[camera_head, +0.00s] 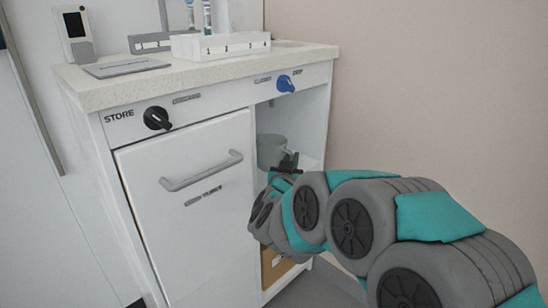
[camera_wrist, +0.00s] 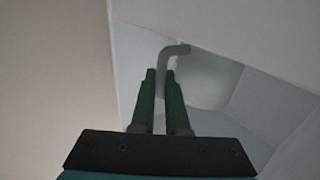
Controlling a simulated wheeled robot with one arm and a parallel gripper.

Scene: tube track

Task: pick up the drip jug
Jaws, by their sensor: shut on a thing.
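The drip jug (camera_head: 271,150) is a grey jug in the open compartment of the cabinet, below the knob marked DRIP. In the wrist view its bent grey handle (camera_wrist: 174,51) runs down between my fingers. My gripper (camera_wrist: 160,74) has two dark green fingers, close together and shut on the handle. In the head view my gripper (camera_head: 289,161) reaches into the compartment from the right, beside the jug. My arm hides the lower part of the compartment. The jug's base is hard to make out.
The compartment's white side walls and the countertop (camera_head: 120,92) enclose the jug closely. A closed door (camera_head: 190,225) with a grey handle is on the left. A brown box (camera_head: 273,268) is low in the compartment. A white rack (camera_head: 220,45) stands on top.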

